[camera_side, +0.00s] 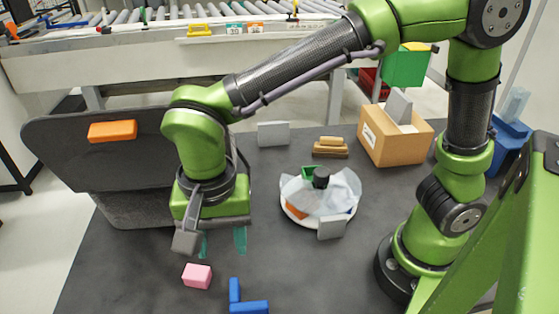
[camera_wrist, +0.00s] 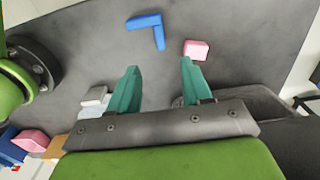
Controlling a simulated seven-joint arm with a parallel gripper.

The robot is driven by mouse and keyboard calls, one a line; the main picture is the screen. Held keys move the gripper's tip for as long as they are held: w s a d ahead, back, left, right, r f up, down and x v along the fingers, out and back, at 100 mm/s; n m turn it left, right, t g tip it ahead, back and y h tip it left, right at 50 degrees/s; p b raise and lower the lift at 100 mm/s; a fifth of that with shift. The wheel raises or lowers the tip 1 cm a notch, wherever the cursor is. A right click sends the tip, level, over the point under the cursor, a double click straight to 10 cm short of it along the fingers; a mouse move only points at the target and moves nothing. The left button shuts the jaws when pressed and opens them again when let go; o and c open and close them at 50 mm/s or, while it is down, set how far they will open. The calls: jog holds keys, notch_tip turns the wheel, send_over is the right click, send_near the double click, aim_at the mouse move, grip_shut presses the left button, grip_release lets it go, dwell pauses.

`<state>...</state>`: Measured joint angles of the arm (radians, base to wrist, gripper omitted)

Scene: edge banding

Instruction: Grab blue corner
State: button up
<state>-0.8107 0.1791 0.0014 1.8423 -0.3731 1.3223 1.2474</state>
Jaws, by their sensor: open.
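The blue corner (camera_side: 247,306) is an L-shaped piece lying flat on the dark table, at the bottom edge of the side view. In the wrist view the blue corner (camera_wrist: 147,23) lies ahead of the fingers, near the top. My gripper (camera_side: 222,244) has two teal fingers, and it is above the table, behind the blue corner in the side view. In the wrist view my gripper (camera_wrist: 158,78) is open with nothing between the fingertips. The blue corner is clear of the fingers.
A pink block (camera_side: 197,276) sits beside the blue corner. A white round dish (camera_side: 291,213) with clear wrap and pieces stands mid-table. A cardboard box (camera_side: 396,143), stacked wooden pieces (camera_side: 331,148) and a grey block (camera_side: 273,134) stand behind. A dark panel with an orange block (camera_side: 112,131) is left.

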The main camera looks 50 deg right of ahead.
aim_at(234, 293)
notch_tip(234, 293, down, 17)
jog(key=shift+d+r, duration=0.1)
jog(key=shift+r, duration=0.05)
dwell(0.5)
jog(key=shift+c, duration=0.5)
grip_shut()
